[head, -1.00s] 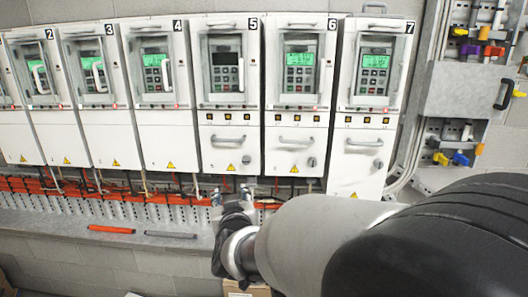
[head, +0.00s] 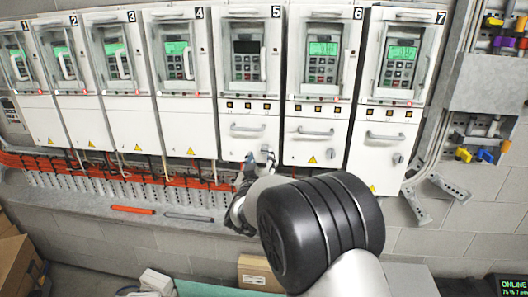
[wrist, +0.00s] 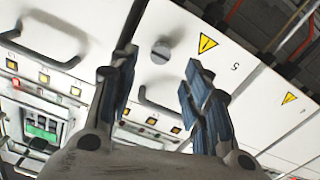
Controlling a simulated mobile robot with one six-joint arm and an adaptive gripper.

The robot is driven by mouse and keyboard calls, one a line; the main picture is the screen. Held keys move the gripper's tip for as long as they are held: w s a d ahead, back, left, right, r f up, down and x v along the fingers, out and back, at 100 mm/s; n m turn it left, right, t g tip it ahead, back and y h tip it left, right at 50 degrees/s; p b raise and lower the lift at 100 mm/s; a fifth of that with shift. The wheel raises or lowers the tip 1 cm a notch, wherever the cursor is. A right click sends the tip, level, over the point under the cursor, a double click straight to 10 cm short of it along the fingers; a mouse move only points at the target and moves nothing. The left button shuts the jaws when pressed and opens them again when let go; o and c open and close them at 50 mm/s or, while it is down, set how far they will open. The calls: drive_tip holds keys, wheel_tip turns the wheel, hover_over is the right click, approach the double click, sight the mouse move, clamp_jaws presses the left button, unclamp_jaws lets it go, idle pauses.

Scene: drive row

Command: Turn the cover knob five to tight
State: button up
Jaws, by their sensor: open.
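Drive five (head: 248,70) is a white cabinet with a dark display, while its neighbours' displays are lit green. Its lower cover (head: 232,146) carries a horizontal handle (head: 247,127) and a yellow warning triangle. The cover knob (wrist: 161,50) is a round grey slotted knob, seen in the wrist view beside the triangle and the number 5. My gripper (head: 260,157) is at the lower right of this cover. In the wrist view my gripper (wrist: 160,68) is open, its blue-padded fingers on either side of the knob in the picture. I cannot tell whether they touch it. In the head view the gripper largely hides the knob.
Drive six (head: 318,75) stands close on the right, with a handle (head: 315,132) on its cover. Orange cables (head: 140,178) and a metal ledge run below the drives. A red bar (head: 132,210) and a grey bar lie on the ledge.

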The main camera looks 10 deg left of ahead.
sight(264, 150)
drive_tip(key=w, duration=0.6)
drive_tip(key=shift+w+d, duration=0.1)
clamp_jaws()
idle(0.5)
